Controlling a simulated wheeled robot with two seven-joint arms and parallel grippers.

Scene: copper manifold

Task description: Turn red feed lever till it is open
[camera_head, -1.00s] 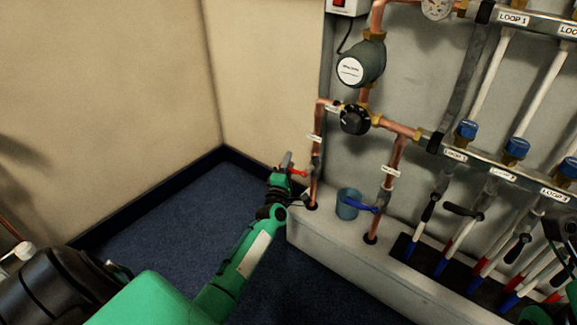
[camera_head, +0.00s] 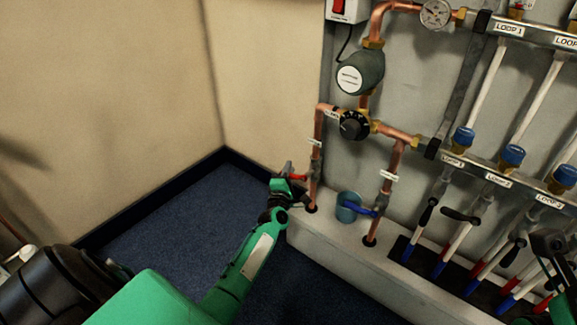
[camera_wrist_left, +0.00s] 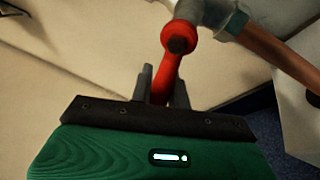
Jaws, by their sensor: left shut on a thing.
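The red feed lever (camera_head: 298,178) sits on the left vertical copper pipe (camera_head: 316,150) and sticks out to the left, roughly across the pipe. My left gripper (camera_head: 288,170) is at its outer end. In the left wrist view the lever (camera_wrist_left: 166,72) runs from the metal valve body (camera_wrist_left: 218,14) down between the two fingers of my left gripper (camera_wrist_left: 163,88), which is shut on it. The lever's lower end is hidden behind the gripper's dark front edge. Part of my right arm shows at the right edge of the head view; its fingers cannot be made out.
A blue lever (camera_head: 358,208) is on the copper pipe to the right, in front of a blue-grey bucket (camera_head: 347,200). Both stand by a pale ledge (camera_head: 330,238). A pump (camera_head: 360,73) and a black dial (camera_head: 354,125) are above. Open carpet (camera_head: 165,215) lies left.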

